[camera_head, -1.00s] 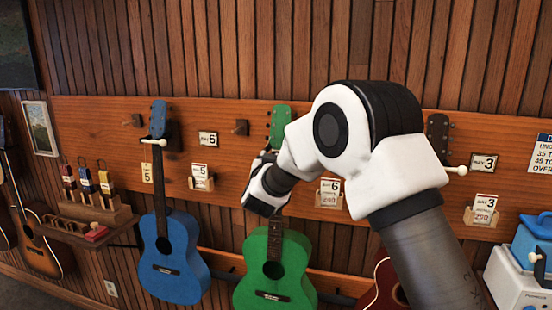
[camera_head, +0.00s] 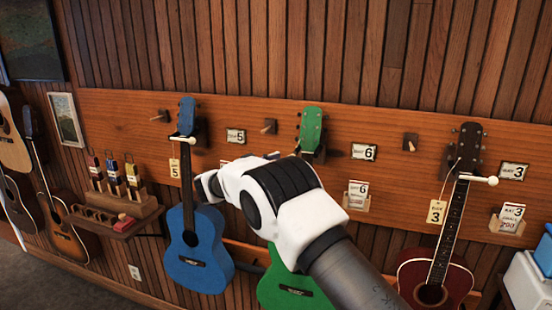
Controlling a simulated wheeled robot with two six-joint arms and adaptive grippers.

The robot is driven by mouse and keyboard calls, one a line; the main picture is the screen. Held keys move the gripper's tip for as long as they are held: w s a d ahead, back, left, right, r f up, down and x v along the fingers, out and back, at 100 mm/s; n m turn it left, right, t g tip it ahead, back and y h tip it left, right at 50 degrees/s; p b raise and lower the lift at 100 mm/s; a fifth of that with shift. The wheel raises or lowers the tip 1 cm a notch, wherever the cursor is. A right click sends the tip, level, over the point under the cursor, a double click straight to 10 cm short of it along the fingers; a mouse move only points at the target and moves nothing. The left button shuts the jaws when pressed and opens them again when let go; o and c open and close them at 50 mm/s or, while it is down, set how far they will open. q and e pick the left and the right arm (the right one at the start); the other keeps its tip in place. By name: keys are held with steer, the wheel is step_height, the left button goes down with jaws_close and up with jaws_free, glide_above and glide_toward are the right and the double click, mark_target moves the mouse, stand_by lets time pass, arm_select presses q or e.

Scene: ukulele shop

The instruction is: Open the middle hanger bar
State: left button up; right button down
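A green ukulele (camera_head: 310,128) hangs in the middle of the wall board, its neck and upper body mostly hidden behind my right arm. A dark hanger piece (camera_head: 322,154) shows beside its neck. I cannot make out the middle hanger bar or its position. My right gripper (camera_head: 208,186) is at the arm's far end, in front of the blue ukulele's neck. Its fingers are small and partly hidden, so their opening is unclear. The left hanger bar (camera_head: 183,139) crosses the blue ukulele's neck, and the right hanger bar (camera_head: 479,179) crosses the red one's. My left gripper is out of view.
The blue ukulele (camera_head: 195,255) hangs left and the red ukulele (camera_head: 434,277) right. Wooden pegs and number cards, such as card 6 (camera_head: 364,152), sit on the board (camera_head: 400,125). A small shelf (camera_head: 125,225) stands out at left. A blue and white box (camera_head: 530,280) is at lower right.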

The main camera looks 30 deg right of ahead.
steer(key=shift+f+m+g, duration=0.2)
steer(key=shift+m+g, duration=0.2)
steer(key=shift+g, duration=0.4)
steer(key=shift+r, duration=0.15)
